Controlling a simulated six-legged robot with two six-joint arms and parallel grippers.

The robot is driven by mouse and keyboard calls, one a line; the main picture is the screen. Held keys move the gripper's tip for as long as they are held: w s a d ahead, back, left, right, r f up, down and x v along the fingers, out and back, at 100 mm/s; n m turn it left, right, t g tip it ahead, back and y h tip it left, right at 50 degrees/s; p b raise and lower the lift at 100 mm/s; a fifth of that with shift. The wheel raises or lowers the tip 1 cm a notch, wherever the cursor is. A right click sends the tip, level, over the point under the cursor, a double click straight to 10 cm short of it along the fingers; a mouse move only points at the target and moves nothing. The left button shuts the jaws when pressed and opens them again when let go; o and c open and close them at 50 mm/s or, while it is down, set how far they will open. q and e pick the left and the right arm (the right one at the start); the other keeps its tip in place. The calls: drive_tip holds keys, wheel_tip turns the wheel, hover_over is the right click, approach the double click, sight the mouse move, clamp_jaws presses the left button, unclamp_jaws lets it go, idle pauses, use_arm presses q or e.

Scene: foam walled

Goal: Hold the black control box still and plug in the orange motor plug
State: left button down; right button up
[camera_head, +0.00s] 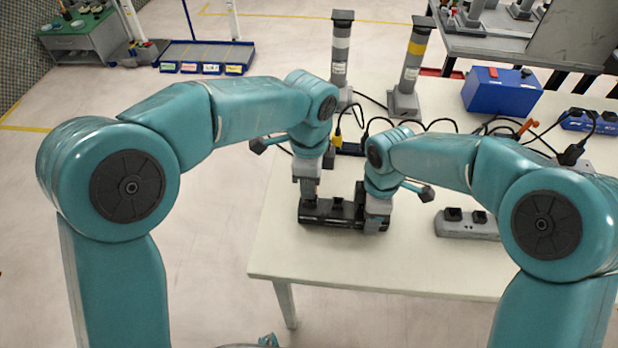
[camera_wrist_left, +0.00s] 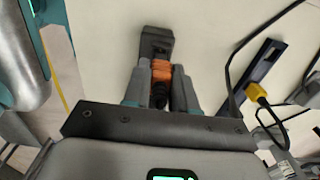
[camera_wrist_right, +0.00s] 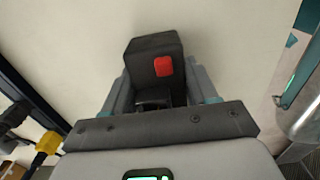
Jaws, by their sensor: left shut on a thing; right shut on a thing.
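The black control box (camera_head: 338,212) lies on the near part of the white table. My right gripper (camera_head: 377,222) is shut on its right end. In the right wrist view, the box (camera_wrist_right: 150,50) with a red button sits between the fingers. My left gripper (camera_head: 308,196) is at the box's left end. In the left wrist view, it is shut on the orange motor plug (camera_wrist_left: 162,72), with a dark end of the box (camera_wrist_left: 156,42) right beyond the plug. I cannot tell whether the plug is seated. The plug is mostly hidden in the head view.
A grey power strip (camera_head: 465,229) with black plugs lies to the right. Two lamp towers (camera_head: 341,55) and a blue box (camera_head: 500,95) stand behind, among black cables. A yellow plug (camera_head: 338,136) is behind my left gripper. The table's front left is clear.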

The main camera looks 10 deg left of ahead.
use_arm(q)
drive_tip(key=shift+f, duration=1.15)
drive_tip(key=c, duration=0.8)
unclamp_jaws()
wheel_tip(320, 180, up, 12)
use_arm(e)
drive_tip(key=o, duration=1.3)
